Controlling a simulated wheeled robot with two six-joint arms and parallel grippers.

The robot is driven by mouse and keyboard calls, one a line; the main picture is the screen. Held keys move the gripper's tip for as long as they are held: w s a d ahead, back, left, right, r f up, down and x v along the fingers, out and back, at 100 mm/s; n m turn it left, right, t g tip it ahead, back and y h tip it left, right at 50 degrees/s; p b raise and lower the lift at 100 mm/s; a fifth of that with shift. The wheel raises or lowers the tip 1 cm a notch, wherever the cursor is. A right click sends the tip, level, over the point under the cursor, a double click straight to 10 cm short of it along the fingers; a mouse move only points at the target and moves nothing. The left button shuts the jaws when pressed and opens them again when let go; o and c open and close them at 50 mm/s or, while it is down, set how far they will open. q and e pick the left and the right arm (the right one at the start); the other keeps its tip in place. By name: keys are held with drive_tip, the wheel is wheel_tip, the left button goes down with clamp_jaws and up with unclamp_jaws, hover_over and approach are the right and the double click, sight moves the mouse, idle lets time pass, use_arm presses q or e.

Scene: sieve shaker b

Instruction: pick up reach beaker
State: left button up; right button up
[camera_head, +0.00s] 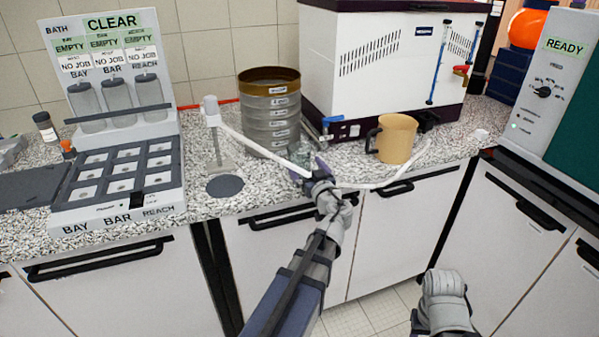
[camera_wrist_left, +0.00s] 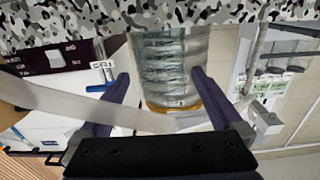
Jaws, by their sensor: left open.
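A small clear glass beaker (camera_head: 300,152) stands on the speckled counter in front of the sieve stack; I cannot read a label on it. My left gripper (camera_head: 308,168) is right at it, its jaws partly hiding it. In the left wrist view, turned upside down, the open fingers (camera_wrist_left: 166,95) stand apart on either side of a clear, greyish upright shape. The beaker's outline is hard to separate there from the sieve stack (camera_wrist_left: 190,107) behind. I cannot tell whether the fingers touch the glass.
The brass-rimmed sieve stack (camera_head: 270,115) stands close behind. A tan mug (camera_head: 395,138) and white machine (camera_head: 372,60) are right; a pale hose (camera_head: 385,184) curves along the front.

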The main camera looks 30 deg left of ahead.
use_arm(q)
drive_tip(key=shift+w+a, duration=0.1)
drive_tip(key=shift+a, duration=0.05)
drive_tip(key=shift+x, duration=1.15)
drive_tip(key=shift+f+x, duration=0.2)
drive_tip(key=shift+x, duration=2.5)
drive_tip(key=c, duration=1.2)
drive_tip(key=shift+r, duration=0.1)
drive_tip(key=shift+c, duration=0.2)
wheel_tip(320, 180, up, 14)
drive_tip(key=p, duration=1.4)
